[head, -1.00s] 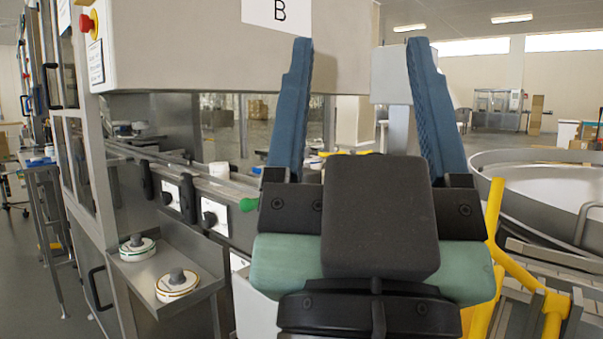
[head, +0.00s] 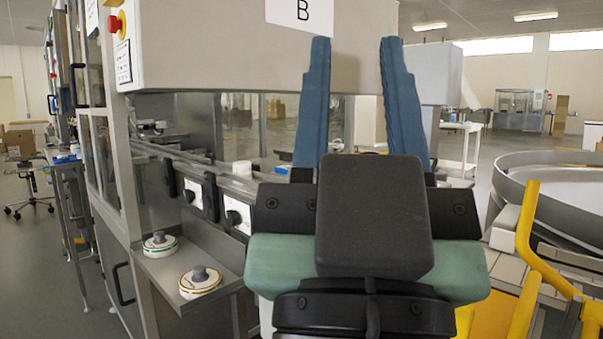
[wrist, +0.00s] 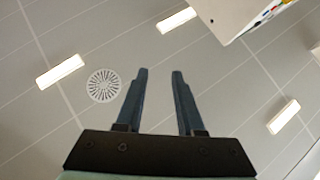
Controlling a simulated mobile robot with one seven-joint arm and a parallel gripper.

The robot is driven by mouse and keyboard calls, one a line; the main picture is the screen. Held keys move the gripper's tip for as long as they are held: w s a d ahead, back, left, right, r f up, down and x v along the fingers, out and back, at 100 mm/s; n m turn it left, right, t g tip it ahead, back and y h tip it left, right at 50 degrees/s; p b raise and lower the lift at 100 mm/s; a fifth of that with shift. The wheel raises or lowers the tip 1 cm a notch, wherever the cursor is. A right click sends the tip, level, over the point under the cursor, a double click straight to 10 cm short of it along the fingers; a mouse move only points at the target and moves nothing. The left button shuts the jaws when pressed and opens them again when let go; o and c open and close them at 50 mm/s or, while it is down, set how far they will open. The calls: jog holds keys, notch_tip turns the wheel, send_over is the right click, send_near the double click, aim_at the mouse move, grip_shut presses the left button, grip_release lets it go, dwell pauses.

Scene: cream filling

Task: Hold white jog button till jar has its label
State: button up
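My gripper (head: 350,105) points upward in front of the machine, its two blue fingers apart with nothing between them. The wrist view also shows the fingers (wrist: 159,100) apart and empty, against the ceiling. A small white jar-like cylinder (head: 241,169) stands at the machine's conveyor rail, left of my gripper; I cannot make out a label on it. I cannot pick out a white jog button in either view. My gripper and wrist hide part of the machine front.
The machine's housing (head: 200,50) carries a "B" sign and a red stop button (head: 115,24). White panels with black knobs (head: 236,216) line the rail. Two white discs (head: 200,281) rest on a low shelf. A yellow frame (head: 525,230) and large round bowl (head: 560,185) stand right.

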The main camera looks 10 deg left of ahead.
grip_shut()
dwell(1.4)
